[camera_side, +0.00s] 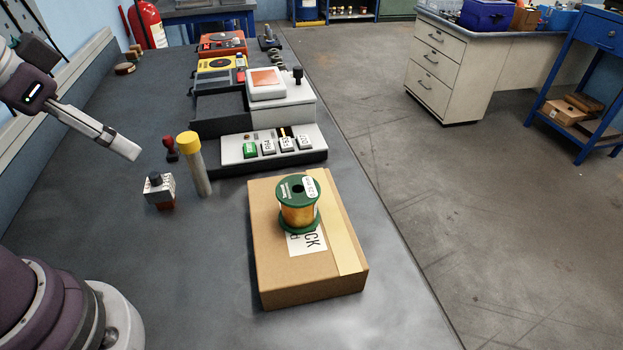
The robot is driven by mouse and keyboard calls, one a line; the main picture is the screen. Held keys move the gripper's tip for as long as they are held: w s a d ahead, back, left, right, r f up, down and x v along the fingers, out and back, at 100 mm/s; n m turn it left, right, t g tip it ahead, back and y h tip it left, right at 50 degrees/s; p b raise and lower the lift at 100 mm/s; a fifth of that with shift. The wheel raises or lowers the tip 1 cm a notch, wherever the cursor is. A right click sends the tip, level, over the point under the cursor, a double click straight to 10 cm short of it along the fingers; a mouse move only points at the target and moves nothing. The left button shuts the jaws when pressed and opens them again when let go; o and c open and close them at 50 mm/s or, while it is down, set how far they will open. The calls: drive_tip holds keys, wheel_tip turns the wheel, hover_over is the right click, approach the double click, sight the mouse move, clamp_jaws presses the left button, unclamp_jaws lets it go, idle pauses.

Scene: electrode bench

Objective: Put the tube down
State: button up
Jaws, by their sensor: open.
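A clear grey tube with a yellow cap (196,164) stands upright on the dark bench top, left of the middle of the view. My gripper (136,154) is up and to the left of the tube, apart from it, and holds nothing. It is open, though its fingers overlap from this side and the gap between them is hard to see.
A cardboard box (315,284) carries a green wire spool (298,204). Bench front-left of the cardboard box is clear.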

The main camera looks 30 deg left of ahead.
idle(0.3)
drive_tip(key=m+g+y, duration=0.1)
drive_tip(key=m+y, duration=1.1)
drive_tip(key=m, duration=0.6)
approach(198, 173)
drive_tip(key=f, duration=0.1)
drive_tip(key=s+a+f, duration=0.1)
drive_tip(key=shift+s+a+f, duration=0.35)
drive_tip(key=shift+a+f, duration=0.05)
drive_tip(key=m+t, duration=0.1)
drive_tip(key=m+t+y, duration=0.1)
drive_tip(key=shift+d+f+m+y, duration=0.15)
drive_tip(key=shift+f+m+y, duration=0.15)
drive_tip(key=shift+m, duration=0.1)
drive_tip(key=m+t, duration=0.3)
drive_tip(key=m, duration=0.1)
drive_tip(key=shift+d+f+t+y, duration=0.2)
drive_tip(key=shift+d+t+y, duration=0.05)
drive_tip(key=shift+t+y, duration=0.15)
drive_tip(key=shift+w+a+m, duration=0.25)
drive_tip(key=shift+a+m, duration=0.05)
drive_tip(key=x, duration=0.9)
drive_tip(key=shift+a+f, duration=0.15)
drive_tip(key=shift+a, duration=0.25)
drive_tip(key=shift+c, duration=0.2)
